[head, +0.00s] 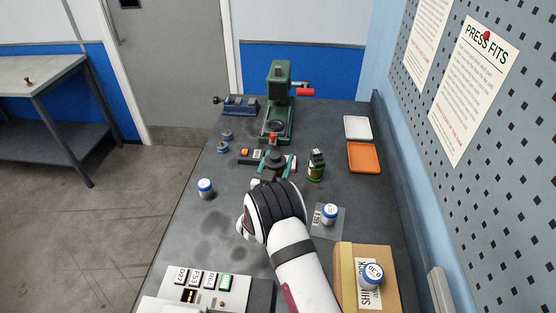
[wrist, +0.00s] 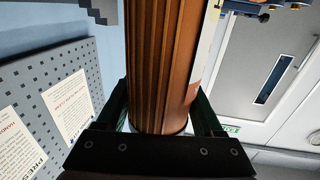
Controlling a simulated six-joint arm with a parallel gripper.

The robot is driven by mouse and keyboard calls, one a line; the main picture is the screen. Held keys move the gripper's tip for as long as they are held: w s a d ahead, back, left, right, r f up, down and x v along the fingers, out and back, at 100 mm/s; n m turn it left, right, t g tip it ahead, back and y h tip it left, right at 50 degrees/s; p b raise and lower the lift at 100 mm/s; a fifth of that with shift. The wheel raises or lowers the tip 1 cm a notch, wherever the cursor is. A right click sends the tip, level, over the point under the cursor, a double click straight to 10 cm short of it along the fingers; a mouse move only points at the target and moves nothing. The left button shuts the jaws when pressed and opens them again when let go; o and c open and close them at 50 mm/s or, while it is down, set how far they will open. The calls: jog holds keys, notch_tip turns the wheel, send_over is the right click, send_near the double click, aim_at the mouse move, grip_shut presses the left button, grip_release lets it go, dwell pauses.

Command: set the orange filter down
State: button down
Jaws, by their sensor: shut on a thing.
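The orange filter (wrist: 160,65) is a brown-orange ribbed cylinder that fills the middle of the wrist view. My gripper (wrist: 160,108) is shut on it, with one dark finger on each side. In the head view my gripper (head: 277,163) is over the middle of the bench, in front of the green press. My own wrist and hand cover most of what it holds there, so I cannot tell how far the filter is from the bench top.
A green press (head: 280,85) and blue vise (head: 240,105) stand at the back. White (head: 357,128) and orange (head: 364,158) trays lie right. A dark green and gold container (head: 316,167) is right of my gripper.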

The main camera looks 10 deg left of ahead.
grip_release()
jog(key=shift+f, duration=0.1)
